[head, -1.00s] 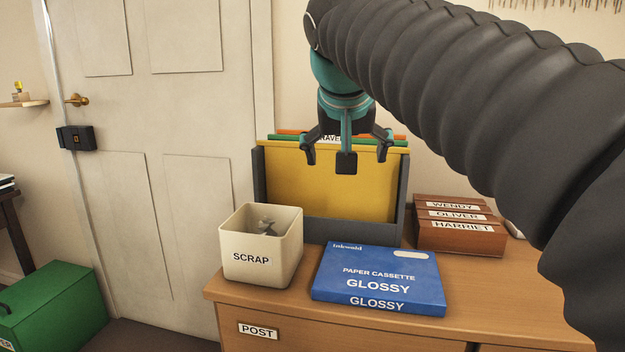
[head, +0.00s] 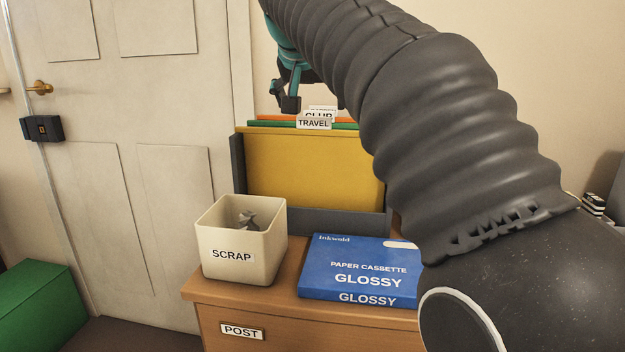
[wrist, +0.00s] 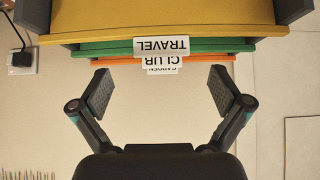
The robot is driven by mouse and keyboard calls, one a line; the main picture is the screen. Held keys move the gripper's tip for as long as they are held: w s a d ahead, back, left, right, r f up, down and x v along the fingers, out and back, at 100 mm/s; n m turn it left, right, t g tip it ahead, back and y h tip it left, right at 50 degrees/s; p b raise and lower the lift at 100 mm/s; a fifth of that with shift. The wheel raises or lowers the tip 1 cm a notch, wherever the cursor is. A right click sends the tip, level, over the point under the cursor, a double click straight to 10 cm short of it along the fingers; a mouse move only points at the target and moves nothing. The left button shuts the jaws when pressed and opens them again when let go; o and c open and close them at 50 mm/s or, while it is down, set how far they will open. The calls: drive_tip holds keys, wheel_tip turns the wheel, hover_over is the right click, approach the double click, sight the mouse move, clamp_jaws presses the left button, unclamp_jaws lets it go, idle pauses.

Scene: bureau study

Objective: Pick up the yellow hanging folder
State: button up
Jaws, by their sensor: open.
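The yellow hanging folder (head: 312,165) stands upright at the front of a dark grey file holder (head: 340,222) on the wooden cabinet. A white tab marked TRAVEL stands at its top edge. In the wrist view the folder's top (wrist: 100,30) shows at the upper edge of the picture, its tab upside down. My gripper (wrist: 161,92) is open and empty. In the head view it is above and behind the folder, partly hidden by my arm. In the wrist view its fingers are apart, nearer the orange folder than the yellow one, touching nothing that I can see.
Green (wrist: 205,46) and orange (wrist: 110,61) folders stand close behind the yellow one. A cream SCRAP bin (head: 232,255) and a blue paper cassette box (head: 360,270) stand in front of the holder. A wall socket (wrist: 22,62) is behind.

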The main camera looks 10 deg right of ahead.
sight(313, 118)
drive_tip(key=shift+b+x, duration=0.3)
drive_tip(key=shift+x, duration=2.6)
drive_tip(key=shift+a+f, duration=0.15)
drive_tip(key=c, duration=1.7)
drive_tip(key=shift+s+a+r, duration=0.1)
drive_tip(key=shift+s+r, duration=0.05)
drive_tip(key=shift+r, duration=0.35)
wheel_tip(313, 118, up, 11)
drive_tip(key=p, duration=0.4)
drive_tip(key=shift+s+a+f+b, duration=0.1)
drive_tip(key=shift+s+a+b, duration=0.4)
drive_tip(key=shift+s+a, duration=1.65)
drive_tip(key=shift+s+a+b, duration=0.35)
drive_tip(key=shift+s+b, duration=0.2)
drive_tip(key=shift+s, duration=3.4)
drive_tip(key=shift+s+a+f+b, duration=0.1)
drive_tip(key=shift+s+a+b, duration=0.75)
drive_tip(key=shift+s, duration=2.15)
drive_tip(key=shift+s+a+p, duration=0.1)
drive_tip(key=shift+a+p, duration=0.25)
